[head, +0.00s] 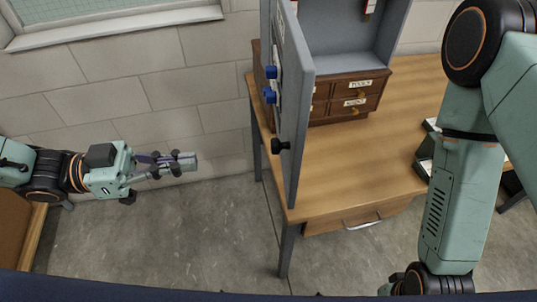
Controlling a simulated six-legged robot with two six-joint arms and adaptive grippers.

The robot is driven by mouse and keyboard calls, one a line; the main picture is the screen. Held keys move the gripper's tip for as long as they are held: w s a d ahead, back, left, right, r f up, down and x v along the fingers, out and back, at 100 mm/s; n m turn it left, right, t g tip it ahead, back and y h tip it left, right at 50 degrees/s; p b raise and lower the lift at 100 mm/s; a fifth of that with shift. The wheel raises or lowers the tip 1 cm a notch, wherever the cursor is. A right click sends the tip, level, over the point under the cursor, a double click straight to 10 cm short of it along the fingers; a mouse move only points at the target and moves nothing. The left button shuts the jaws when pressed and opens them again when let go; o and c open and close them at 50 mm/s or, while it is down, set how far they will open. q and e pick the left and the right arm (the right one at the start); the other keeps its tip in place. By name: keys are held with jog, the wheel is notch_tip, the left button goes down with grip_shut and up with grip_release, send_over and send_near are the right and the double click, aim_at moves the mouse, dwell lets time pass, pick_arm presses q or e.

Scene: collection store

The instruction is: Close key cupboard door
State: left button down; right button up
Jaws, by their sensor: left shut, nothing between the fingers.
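The grey key cupboard (345,38) stands at the top middle, above the wooden desk. Its door (296,110) is swung wide open toward me and seen almost edge-on. Blue knob-like pieces (270,85) and a black knob (280,146) stick out from the door's left face. Tags hang inside the cupboard near the top. My left gripper (190,161) is shut and empty, left of the door and clearly apart from it, pointing right. My right arm comes down at the right edge; its gripper is not in view.
The wooden desk (380,145) with a drawer (357,219) fills the middle right. A small labelled drawer cabinet (345,97) stands on it below the cupboard. A pale block wall (120,80) with a window is behind. The grey floor (170,245) between left gripper and desk is clear.

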pick_arm(q)
jog(key=s+g, duration=0.1)
jog(key=b, duration=0.5)
send_near(289, 162)
jog(key=shift+d, duration=1.45)
jog(key=shift+w+d+m+p, duration=0.15)
jog(key=shift+d, duration=0.85)
jog(key=shift+w+d+m+p, duration=0.15)
jog(key=shift+d, duration=0.8)
jog(key=shift+d, duration=0.1)
